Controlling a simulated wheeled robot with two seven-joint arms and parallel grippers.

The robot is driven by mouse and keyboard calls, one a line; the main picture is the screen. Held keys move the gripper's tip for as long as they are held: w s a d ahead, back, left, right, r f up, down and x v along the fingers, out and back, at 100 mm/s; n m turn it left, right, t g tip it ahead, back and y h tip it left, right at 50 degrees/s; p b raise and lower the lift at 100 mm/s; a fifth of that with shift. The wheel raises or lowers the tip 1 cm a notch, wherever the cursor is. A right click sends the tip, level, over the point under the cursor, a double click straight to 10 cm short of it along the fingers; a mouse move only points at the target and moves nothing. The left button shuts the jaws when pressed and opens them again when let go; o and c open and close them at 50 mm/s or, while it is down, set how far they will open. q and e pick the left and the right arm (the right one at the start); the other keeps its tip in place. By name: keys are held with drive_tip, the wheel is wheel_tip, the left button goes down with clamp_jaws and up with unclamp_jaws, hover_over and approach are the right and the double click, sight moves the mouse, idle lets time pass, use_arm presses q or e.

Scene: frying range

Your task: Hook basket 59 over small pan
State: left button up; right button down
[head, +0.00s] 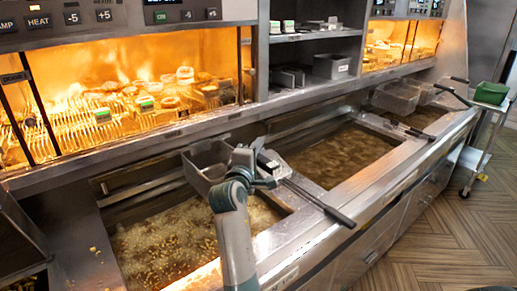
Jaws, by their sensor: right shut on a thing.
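A grey metal fry basket (201,172) hangs at the back of the near oil pan (128,262), above the bubbling oil with pale pieces in it. Its number cannot be read. My right gripper (268,172) is beside the basket, shut on what looks like its handle; the jaws are small and partly hidden by my wrist. A bar with a dark grip (335,215) runs from there toward the front edge. A second oil pan (335,155) lies to the right. I cannot tell which pan is the small one. My left gripper is out of view.
More baskets (396,97) sit over a farther pan at the right, with dark handles sticking out. A lit holding station (130,100) with food stands behind the near pan. A green bin (491,92) on a cart stands at far right. The wooden floor (430,240) is clear.

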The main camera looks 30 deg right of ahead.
drive_tip(key=shift+f, duration=0.15)
drive_tip(key=c, duration=1.5)
unclamp_jaws()
drive_tip(key=shift+c, duration=0.2)
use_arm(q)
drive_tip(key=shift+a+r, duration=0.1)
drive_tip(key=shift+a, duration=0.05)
